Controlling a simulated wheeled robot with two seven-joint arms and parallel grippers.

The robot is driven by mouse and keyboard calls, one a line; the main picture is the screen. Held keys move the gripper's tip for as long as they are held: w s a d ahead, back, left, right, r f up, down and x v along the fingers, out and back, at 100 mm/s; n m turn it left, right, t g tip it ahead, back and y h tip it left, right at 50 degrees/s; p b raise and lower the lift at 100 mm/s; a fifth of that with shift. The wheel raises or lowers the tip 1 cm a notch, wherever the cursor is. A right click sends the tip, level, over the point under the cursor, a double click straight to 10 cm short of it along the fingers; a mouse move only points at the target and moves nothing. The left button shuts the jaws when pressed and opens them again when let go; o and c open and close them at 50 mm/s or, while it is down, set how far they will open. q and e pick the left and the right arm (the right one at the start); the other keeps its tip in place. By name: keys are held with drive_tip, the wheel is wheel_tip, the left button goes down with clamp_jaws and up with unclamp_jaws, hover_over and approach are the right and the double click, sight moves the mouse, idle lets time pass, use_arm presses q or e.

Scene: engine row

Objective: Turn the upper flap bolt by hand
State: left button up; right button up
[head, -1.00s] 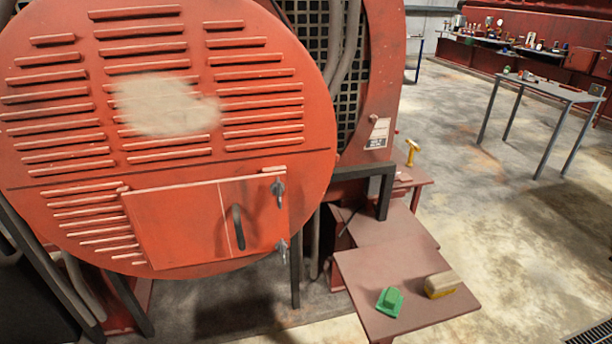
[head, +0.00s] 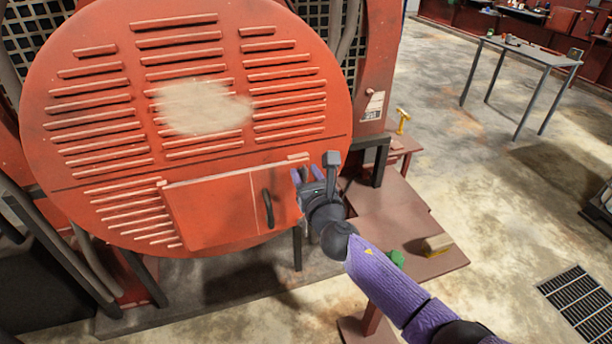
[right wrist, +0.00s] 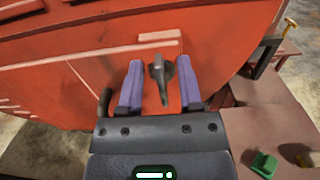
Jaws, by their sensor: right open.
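The red flap (head: 210,208) is closed on the round red cover, with a dark curved handle (head: 267,208) at its right part. The upper flap bolt (right wrist: 159,82) is a dark metal piece with a wing, seen in the right wrist view between my right gripper's purple fingers. My right gripper (head: 308,174) is open in front of the flap's upper right corner, with one finger on each side of the bolt and gaps visible. In the head view the gripper hides both bolts. My left gripper is not in view.
A brown stand (head: 440,262) at the lower right holds a green block (head: 397,258) and a tan-and-yellow block (head: 437,244). A yellow-handled tool (head: 402,118) stands behind it. A grey table (head: 530,52) is farther back. A floor grate (head: 580,305) lies at right.

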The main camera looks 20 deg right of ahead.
drive_tip(key=shift+w, duration=0.25)
drive_tip(key=shift+c, duration=0.2)
clamp_jaws()
drive_tip(key=shift+s, duration=0.1)
